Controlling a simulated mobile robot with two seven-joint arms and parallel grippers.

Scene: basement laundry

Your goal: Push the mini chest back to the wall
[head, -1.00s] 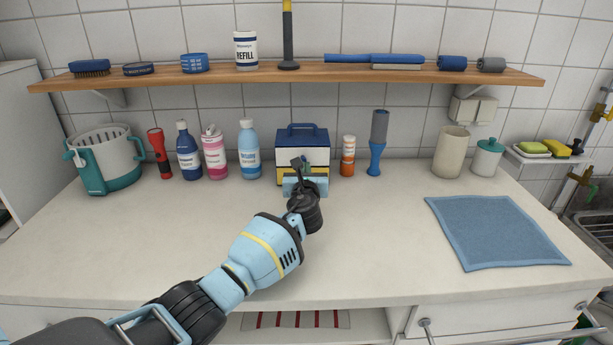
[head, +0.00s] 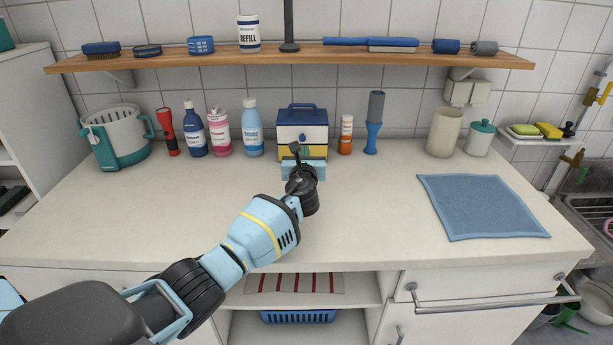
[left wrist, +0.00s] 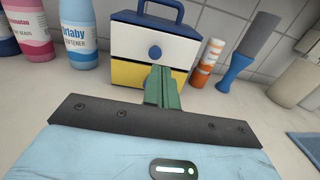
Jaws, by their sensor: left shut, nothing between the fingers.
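The mini chest (head: 302,118) stands upright at the back of the counter, close to the tiled wall. It has a blue lid with a handle, a white upper drawer with a blue knob and a yellow lower part. It also shows in the left wrist view (left wrist: 130,38). My left gripper (head: 299,160) is shut and empty, in front of the chest's lower front. In the left wrist view its green fingers (left wrist: 162,88) overlap the yellow part; I cannot tell whether they touch it. The gap behind the chest is hidden. My right gripper is out of view.
A blue softener bottle (head: 252,128) stands left of the chest, an orange-and-white tube (head: 346,134) and a blue-grey torch-like item (head: 374,125) right. A wooden shelf (head: 290,57) runs above. A blue cloth (head: 482,206) lies at right. The front counter (head: 120,220) is clear.

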